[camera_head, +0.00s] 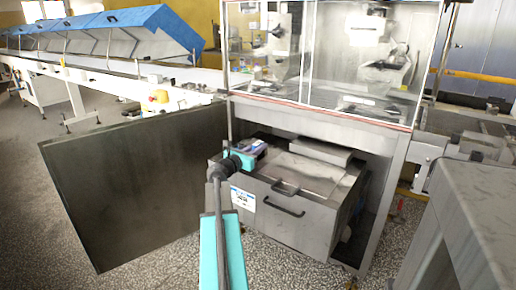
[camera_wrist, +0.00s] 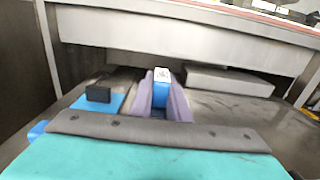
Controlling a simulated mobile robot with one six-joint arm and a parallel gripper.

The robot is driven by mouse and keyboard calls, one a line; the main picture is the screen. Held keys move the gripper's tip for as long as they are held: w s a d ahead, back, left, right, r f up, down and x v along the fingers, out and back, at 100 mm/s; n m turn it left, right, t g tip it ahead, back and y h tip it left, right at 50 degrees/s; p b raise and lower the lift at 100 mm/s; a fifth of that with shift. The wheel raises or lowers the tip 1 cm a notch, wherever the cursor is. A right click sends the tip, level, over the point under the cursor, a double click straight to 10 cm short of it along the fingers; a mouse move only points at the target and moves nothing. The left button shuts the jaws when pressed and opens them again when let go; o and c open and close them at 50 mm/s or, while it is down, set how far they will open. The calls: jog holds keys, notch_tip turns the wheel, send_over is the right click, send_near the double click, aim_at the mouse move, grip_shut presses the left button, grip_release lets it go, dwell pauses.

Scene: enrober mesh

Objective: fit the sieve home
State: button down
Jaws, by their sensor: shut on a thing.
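My gripper (camera_head: 262,148) is over the left rear part of the grey tank's top, inside the machine's lower bay. In the wrist view its two purple fingers (camera_wrist: 163,98) are shut on a small blue piece with a white, marked top (camera_wrist: 162,75). I cannot tell whether this piece belongs to the sieve. No mesh can be made out in either view. The piece's lower end is hidden between the fingers. The grey tank (camera_head: 300,222) has a pale top panel (camera_head: 312,172) and a dark front handle.
A grey slab (camera_head: 321,150) lies at the back of the tank top; it also shows in the wrist view (camera_wrist: 228,81). A large dark door (camera_head: 130,185) stands open on the left. The machine's frame beam crosses above the bay. A grey cabinet (camera_head: 480,215) stands at the right.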

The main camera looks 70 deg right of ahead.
jog(key=shift+f+b, duration=0.5)
jog(key=shift+f, duration=0.2)
jog(key=shift+s+a+f+b, duration=0.1)
jog(key=shift+f+b, duration=0.2)
jog(key=shift+f, duration=0.15)
jog(key=shift+a+f, duration=0.1)
jog(key=shift+f, duration=0.25)
jog(key=shift+s+a+f+b, duration=0.15)
jog(key=shift+s+f+b, duration=0.05)
jog(key=shift+b, duration=0.25)
jog(key=c, duration=1.6)
grip_release()
jog(key=shift+a, duration=0.15)
jog(key=shift+w+r+p+v, duration=0.1)
jog(key=shift+r+p+v, duration=0.25)
jog(key=shift+v, duration=1.85)
jog(key=shift+w+r+p+v, duration=0.2)
jog(key=shift+r+v, duration=0.2)
jog(key=shift+v, duration=1.85)
jog(key=shift+w+r+p+v, duration=0.1)
jog(key=shift+r+p+v, duration=0.25)
jog(key=shift+v, duration=1.85)
jog(key=shift+s, duration=0.1)
